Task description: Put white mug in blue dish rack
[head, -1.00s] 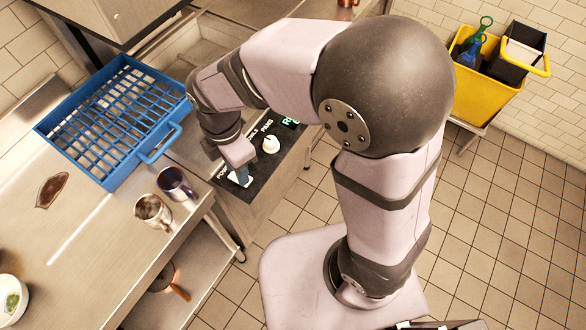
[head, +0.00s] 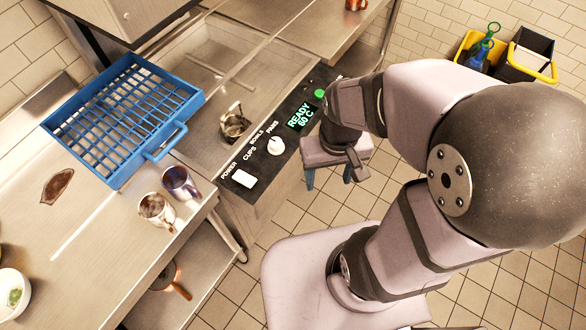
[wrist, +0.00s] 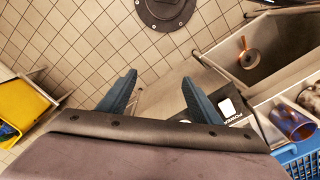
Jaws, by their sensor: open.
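The blue dish rack (head: 125,115) lies empty at the left on the steel counter; its corner shows in the wrist view (wrist: 291,155). A pale, shiny mug with a brownish inside (head: 157,210) stands upright at the counter's front edge, in front of the rack. A dark blue mug (head: 180,184) stands beside it; it also shows in the wrist view (wrist: 291,124). My gripper (head: 328,180) is open and empty, to the right of the control panel and away from both mugs. Its two blue fingers (wrist: 159,78) are spread apart.
A control panel (head: 265,155) with a white switch and a knob edges the sink (head: 215,75). A white bowl (head: 8,308) sits at far left. A copper pan (head: 168,279) lies on the lower shelf. A yellow bin (head: 468,45) stands back right.

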